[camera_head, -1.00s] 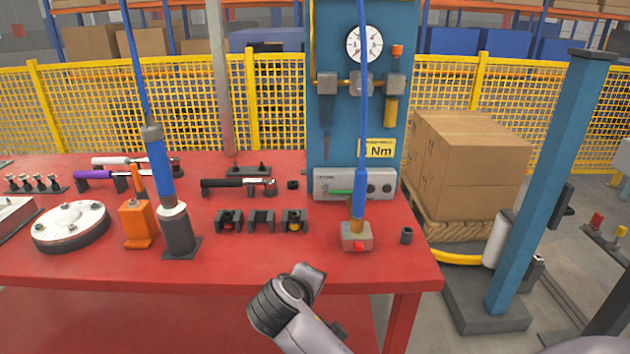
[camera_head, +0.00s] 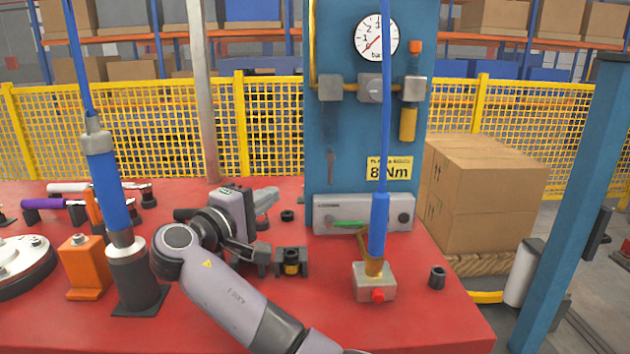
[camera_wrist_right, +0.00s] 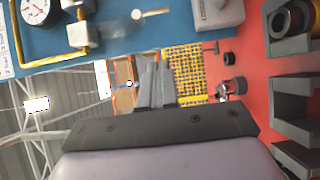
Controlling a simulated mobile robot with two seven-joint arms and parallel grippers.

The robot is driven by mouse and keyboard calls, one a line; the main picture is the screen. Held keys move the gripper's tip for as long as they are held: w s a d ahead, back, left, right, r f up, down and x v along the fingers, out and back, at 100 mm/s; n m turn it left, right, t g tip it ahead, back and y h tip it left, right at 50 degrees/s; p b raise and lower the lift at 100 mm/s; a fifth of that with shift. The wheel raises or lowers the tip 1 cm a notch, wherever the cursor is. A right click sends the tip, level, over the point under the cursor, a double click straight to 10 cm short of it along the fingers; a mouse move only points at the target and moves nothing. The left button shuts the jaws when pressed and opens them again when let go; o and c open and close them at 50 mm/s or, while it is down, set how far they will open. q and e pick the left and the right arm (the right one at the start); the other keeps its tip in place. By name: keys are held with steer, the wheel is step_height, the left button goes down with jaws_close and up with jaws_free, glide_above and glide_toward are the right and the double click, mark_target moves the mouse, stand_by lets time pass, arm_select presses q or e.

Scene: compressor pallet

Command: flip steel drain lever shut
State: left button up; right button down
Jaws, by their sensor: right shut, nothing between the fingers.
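A small steel lever (camera_head: 330,167) hangs nearly straight down on the blue panel, under the left grey fitting; I take it for the drain lever. In the right wrist view it is a pale rod (camera_wrist_right: 152,13) with a round pivot end, near the top edge. My right gripper (camera_head: 267,198) is above the red table, left of the panel and lower than the lever, apart from it. Its fingers (camera_wrist_right: 155,82) are together and empty in the wrist view. My left gripper is not in view.
A pressure gauge (camera_head: 377,38) and grey fittings are on the blue panel (camera_head: 350,135). A grey box (camera_head: 385,213) with a green handle sits at its foot. A blue hanging tool (camera_head: 379,225) stands in front. Black holders (camera_head: 291,262) lie below my right gripper.

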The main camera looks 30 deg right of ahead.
glide_toward(330, 167)
steer(key=w+d+f, duration=0.1)
steer(key=w+d, duration=0.1)
steer(key=w, duration=0.3)
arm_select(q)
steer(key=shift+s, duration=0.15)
arm_select(e)
steer(key=d, duration=0.2)
steer(key=s+d, duration=0.1)
steer(key=shift+d+f, duration=0.25)
steer(key=shift+d, duration=0.05)
